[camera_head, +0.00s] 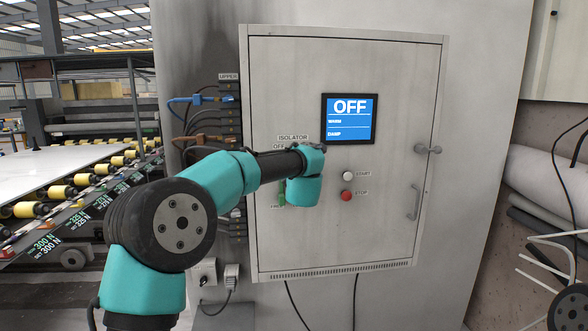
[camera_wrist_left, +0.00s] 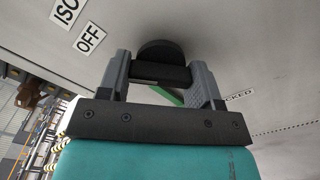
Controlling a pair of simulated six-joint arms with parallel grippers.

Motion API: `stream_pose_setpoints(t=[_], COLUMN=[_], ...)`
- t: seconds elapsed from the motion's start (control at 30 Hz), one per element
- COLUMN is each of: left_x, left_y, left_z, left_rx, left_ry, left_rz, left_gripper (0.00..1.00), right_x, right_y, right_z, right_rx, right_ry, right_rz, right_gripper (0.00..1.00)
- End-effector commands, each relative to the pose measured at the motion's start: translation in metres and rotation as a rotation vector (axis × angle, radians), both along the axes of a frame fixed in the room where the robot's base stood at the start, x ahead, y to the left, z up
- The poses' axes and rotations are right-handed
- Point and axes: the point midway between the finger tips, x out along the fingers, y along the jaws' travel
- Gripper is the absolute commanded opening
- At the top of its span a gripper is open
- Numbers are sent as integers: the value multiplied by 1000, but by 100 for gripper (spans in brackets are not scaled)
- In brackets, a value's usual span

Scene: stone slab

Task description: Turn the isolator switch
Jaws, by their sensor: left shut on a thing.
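The isolator switch (camera_wrist_left: 161,52) is a dark round knob with a bar grip across it, on the grey cabinet door (camera_head: 390,150). My left gripper (camera_wrist_left: 160,74) is shut on the bar, one finger on each side, in the left wrist view. In the head view my left wrist hides the knob and fingers, just below the "ISOLATOR" label (camera_head: 293,137). An "OFF" label (camera_wrist_left: 90,38) sits up and left of the knob in the wrist view. A green strip (camera_wrist_left: 166,96) shows between the fingers. My right gripper is not in view.
A screen (camera_head: 349,119) on the door reads "OFF". A white start button (camera_head: 348,176) and a red stop button (camera_head: 347,196) sit right of my wrist. Cables (camera_head: 195,100) plug in left of the door. A roller conveyor (camera_head: 75,190) stands at the left.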

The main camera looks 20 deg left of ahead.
Motion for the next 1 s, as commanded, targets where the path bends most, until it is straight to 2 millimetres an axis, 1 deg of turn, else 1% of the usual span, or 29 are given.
stream_pose_setpoints(t=[0.2,0.57,0.6,0.83,1.0], left_x=[0,0,0,0,0], left_y=[0,0,0,0,0], left_z=[0,0,0,0,0], left_rx=[-36,-40,-40,-40,-39], left_ry=[-16,-18,-18,-17,-16], left_rz=[1,1,1,0,0], left_gripper=[35,35,62,84,84], right_x=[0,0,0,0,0], right_y=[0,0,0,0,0], right_z=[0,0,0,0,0], right_rx=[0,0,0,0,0], right_ry=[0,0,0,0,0], right_rz=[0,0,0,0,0], right_gripper=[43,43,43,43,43])
